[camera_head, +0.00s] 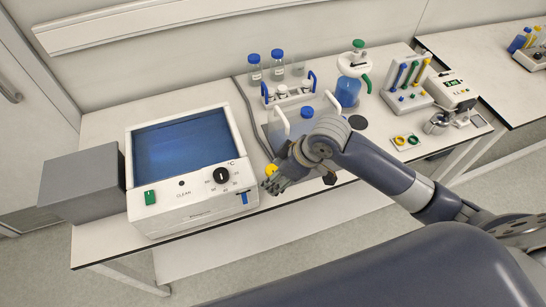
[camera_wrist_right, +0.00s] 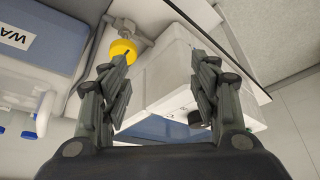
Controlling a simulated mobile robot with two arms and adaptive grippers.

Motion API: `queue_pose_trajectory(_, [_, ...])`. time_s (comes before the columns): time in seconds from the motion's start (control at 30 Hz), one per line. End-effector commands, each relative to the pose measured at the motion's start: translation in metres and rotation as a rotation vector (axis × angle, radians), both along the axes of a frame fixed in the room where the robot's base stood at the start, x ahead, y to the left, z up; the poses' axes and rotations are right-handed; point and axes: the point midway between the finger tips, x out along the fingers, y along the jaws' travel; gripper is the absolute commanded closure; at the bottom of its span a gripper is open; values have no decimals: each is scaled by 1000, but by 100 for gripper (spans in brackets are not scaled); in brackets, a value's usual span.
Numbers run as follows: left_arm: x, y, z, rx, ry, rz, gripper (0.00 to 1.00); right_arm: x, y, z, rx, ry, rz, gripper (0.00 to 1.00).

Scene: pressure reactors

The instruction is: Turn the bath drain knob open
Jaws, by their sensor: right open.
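The white water bath (camera_head: 185,218) has a blue-filled basin and stands on the bench at left. A yellow knob (camera_head: 270,169) at its right side is partly hidden by my right gripper (camera_head: 273,182). In the wrist view the yellow knob (camera_wrist_right: 122,52) sits on a metal fitting (camera_wrist_right: 125,28) by the bath's white housing (camera_wrist_right: 170,80). My right gripper (camera_wrist_right: 160,62) is open there, with the knob near its left fingertip. Whether they touch I cannot tell. My left gripper is not in view.
A clear container (camera_head: 298,122) with white handles stands behind my right gripper. A grey box (camera_head: 83,182) adjoins the bath at left. A labelled blue container (camera_wrist_right: 45,35) is beside the knob.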

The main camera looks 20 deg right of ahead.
Motion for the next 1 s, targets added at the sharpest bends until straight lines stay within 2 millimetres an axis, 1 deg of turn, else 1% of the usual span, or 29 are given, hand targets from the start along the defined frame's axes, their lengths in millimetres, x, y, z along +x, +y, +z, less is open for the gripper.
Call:
queue_pose_trajectory(0.03, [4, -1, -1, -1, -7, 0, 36, 10, -10, 2, -19, 3, 5, 44])
queue_pose_trajectory(0.23, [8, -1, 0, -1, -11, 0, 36, 33, -34, 20, -45, 21, 21, 44])
queue_pose_trajectory(0.37, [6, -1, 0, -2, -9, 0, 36, 39, -43, 25, -52, 30, 21, 44])
queue_pose_trajectory(0.47, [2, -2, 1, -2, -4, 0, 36, 41, -42, 22, -49, 34, 21, 44])
queue_pose_trajectory(0.57, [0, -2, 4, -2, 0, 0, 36, 44, -38, 12, -48, 36, 20, 44])
queue_pose_trajectory(0.9, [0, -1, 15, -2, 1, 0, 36, 60, -20, -47, -49, 34, 20, 44])
queue_pose_trajectory(1.0, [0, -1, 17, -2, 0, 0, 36, 64, -17, -59, -49, 33, 20, 44])
